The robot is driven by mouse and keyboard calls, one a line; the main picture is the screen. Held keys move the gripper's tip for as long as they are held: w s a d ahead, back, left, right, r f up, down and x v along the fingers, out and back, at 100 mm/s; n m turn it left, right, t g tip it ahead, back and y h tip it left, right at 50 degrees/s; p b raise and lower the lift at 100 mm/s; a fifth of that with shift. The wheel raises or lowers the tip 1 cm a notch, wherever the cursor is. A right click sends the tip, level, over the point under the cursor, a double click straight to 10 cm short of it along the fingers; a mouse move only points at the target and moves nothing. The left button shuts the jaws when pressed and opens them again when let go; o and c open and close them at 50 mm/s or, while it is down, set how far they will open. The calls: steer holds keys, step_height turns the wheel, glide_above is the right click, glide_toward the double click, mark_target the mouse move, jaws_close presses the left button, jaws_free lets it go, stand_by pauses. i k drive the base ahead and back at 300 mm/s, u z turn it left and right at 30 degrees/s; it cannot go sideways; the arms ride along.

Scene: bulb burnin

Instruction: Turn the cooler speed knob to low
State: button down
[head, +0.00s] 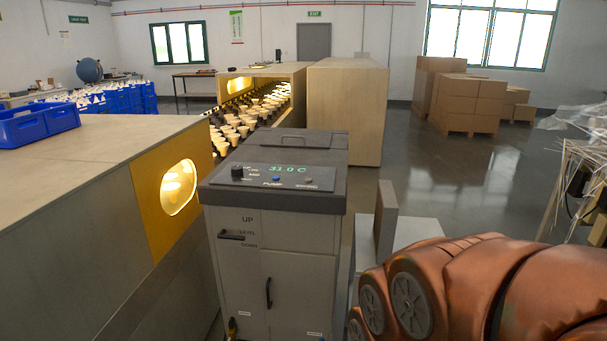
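The cooler (300,240) is a grey cabinet with a dark top, standing upright near the middle of the head view. Its sloped control panel shows a green display (288,168) that appears to read 31.0 C. The small black speed knob (237,171) is at the left of this panel, beside small printed labels. Its pointer direction is too small to tell. A blue pump button (276,179) and another small control (308,181) are right of it. My copper-coloured arm fills the lower right, apart from the knob in the picture. My gripper is not in view.
A long bench (95,150) with a lit, yellow-framed opening (179,187) stands left of the cooler. Rows of bulbs (240,125) lie behind. A lever (231,235) and a door handle (268,292) stick out from the cooler's front. Open floor (455,190) lies to the right.

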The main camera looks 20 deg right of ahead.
mark_target(235, 169)
steer(key=z, duration=0.35)
steer(key=i, duration=1.55)
steer(key=u, duration=1.8)
